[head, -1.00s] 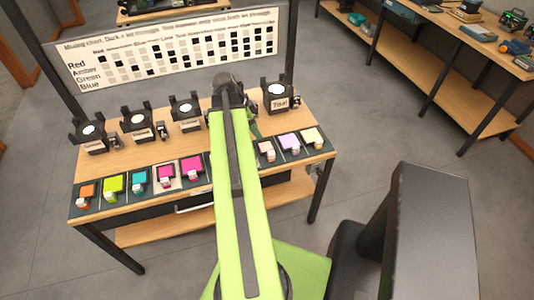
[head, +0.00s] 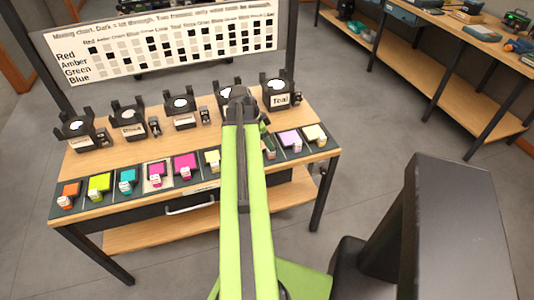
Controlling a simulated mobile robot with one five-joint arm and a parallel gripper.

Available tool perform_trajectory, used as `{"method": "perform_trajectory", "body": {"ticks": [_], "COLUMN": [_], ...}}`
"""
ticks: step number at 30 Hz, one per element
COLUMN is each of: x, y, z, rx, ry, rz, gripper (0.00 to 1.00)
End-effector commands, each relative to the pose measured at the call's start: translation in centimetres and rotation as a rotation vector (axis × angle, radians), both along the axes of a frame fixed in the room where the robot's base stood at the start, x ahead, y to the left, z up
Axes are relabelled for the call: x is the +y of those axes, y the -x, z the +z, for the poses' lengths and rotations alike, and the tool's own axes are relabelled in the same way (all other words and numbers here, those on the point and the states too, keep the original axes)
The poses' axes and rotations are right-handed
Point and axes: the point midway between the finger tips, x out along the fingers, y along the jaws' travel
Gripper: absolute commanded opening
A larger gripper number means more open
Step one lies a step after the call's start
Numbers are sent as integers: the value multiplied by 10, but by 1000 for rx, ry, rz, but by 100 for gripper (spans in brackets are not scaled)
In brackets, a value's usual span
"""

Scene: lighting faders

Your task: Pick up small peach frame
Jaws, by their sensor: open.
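The small peach frame (head: 270,154) lies on the table's front strip, just right of my arm and left of a lavender frame. Only a sliver of it shows; my arm and a dark part at its end cover the rest. My gripper (head: 265,130) is over the table at the far end of my green arm, close to the peach frame. It is mostly hidden, and its fingertips are hard to make out. It holds nothing that I can see.
Lavender (head: 289,138) and cream (head: 314,133) frames lie to the right; several coloured frames line the strip to the left. Black lamp stands, including one marked Teal (head: 277,97), stand behind. A mixing chart (head: 170,50) rises at the back.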

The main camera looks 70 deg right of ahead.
Motion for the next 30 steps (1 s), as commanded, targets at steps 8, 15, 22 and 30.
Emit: {"method": "perform_trajectory", "body": {"ticks": [8, 15, 22, 30], "x": [-2, -7, -6, -6], "y": [8, 14, 13, 13], "z": [-42, -49, -48, -48], "rx": [0, 0, 0, 0], "ry": [0, 0, 0, 0], "rz": [0, 1, 1, 2], "gripper": [47, 47, 29, 0]}}
